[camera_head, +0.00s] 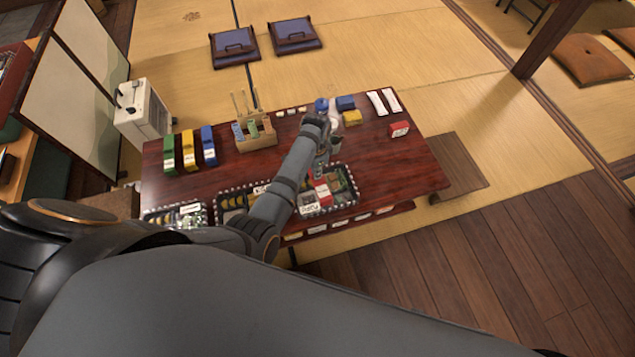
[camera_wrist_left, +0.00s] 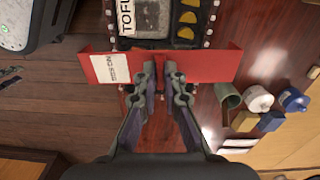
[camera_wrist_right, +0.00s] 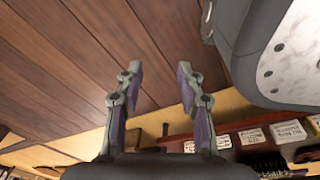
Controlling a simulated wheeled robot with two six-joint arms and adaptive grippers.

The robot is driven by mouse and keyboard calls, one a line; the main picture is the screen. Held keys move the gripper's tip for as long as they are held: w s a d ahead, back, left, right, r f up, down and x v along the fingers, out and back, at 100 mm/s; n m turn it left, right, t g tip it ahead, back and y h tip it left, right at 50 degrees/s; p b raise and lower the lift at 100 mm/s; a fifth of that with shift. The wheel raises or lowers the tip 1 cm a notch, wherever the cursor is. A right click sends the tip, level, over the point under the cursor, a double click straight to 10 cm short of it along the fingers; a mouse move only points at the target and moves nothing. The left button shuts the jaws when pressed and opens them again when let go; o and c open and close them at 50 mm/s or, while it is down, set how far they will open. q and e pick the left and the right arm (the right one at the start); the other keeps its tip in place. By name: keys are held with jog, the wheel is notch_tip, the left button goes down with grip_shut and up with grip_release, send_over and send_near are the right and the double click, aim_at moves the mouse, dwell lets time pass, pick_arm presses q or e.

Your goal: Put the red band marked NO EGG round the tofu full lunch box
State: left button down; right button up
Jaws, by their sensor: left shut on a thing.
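My left gripper (camera_head: 321,166) is shut on the red band (camera_wrist_left: 212,66), which also shows in the head view (camera_head: 322,191). The band is a wide red strip with its ends bent and a white label at one end, its print too small to read. My left gripper also shows in the left wrist view (camera_wrist_left: 160,70). The lunch box labelled TOFU (camera_wrist_left: 152,28) lies just beyond the band, with several yellow pieces inside; the band partly covers its near end. I cannot tell whether they touch. My right gripper (camera_wrist_right: 158,85) is open and empty, over the wooden floor.
The dark red table (camera_head: 400,165) carries more boxes at its front left, green, yellow and blue stacks (camera_head: 188,150), a wooden holder (camera_head: 256,138) and a red labelled block (camera_head: 399,129). A blue-topped container (camera_head: 321,104) stands behind my left gripper.

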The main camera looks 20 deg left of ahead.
aim_at(317, 183)
pick_arm(q)
jog(key=shift+w+d+f+m, duration=0.15)
jog(key=shift+f+m, duration=0.15)
jog(key=shift+f, duration=0.25)
pick_arm(e)
jog(key=shift+w+f, duration=0.25)
